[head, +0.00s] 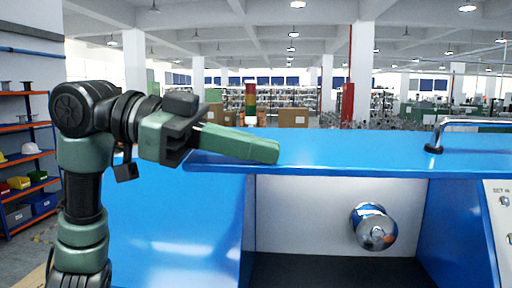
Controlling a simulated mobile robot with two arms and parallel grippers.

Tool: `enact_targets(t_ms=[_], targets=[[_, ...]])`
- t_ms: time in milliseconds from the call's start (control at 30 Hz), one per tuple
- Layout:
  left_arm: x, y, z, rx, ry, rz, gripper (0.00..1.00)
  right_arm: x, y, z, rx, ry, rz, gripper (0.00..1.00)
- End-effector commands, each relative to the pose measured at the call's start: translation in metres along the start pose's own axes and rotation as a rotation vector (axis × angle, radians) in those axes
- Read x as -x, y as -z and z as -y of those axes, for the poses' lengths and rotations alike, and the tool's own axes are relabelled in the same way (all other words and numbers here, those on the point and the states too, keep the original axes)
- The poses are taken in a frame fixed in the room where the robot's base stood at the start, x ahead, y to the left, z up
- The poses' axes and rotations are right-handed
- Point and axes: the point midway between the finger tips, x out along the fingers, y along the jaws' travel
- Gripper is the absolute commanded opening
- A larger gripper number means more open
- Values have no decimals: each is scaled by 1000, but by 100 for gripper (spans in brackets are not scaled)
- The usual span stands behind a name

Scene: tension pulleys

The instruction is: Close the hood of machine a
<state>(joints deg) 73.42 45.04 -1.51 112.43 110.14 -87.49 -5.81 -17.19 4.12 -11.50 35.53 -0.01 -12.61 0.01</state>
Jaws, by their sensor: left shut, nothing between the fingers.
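The blue machine (170,230) fills the lower part of the head view. Its blue hood (350,150) shows as a wide slab with a black and chrome handle (434,148) at the right. Below the hood the front is uncovered, with a white inner panel (310,215) and a round chrome spindle (374,227) in view. My left gripper (272,151) is shut and empty, its green fingers pointing right. The fingertips overlap the hood's left part in the picture; I cannot tell whether they touch it. My right gripper is out of view.
A control panel (502,215) stands at the right edge. An orange and blue shelf (30,150) with bins and helmets is at the left. Cardboard boxes (293,117), a red column (347,102) and white pillars stand far behind the machine.

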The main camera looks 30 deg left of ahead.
Motion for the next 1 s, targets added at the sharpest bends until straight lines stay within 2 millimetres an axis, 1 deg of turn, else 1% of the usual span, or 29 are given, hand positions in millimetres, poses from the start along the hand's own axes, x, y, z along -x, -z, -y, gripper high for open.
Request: enact_targets(t_ms=[33, 167, 267, 367, 600, 800, 933, 1000], targets=[[-3, -12, -4, -7, 0, 8, 0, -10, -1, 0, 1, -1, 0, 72], [-8, -33, -13, -36, 6, 9, 0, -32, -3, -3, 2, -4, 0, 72], [-14, -56, -23, -71, 14, 10, 0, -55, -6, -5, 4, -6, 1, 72], [-21, -83, -33, -112, 24, 11, 0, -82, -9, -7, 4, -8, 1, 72], [-38, -153, -55, -225, 52, 11, 0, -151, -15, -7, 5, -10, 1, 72], [-51, -208, -65, -315, 75, 10, 0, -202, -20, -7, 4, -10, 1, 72], [-58, -238, -69, -367, 87, 9, 0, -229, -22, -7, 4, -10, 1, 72], [-62, -252, -69, -366, 87, 10, 0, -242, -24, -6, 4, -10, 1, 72]])
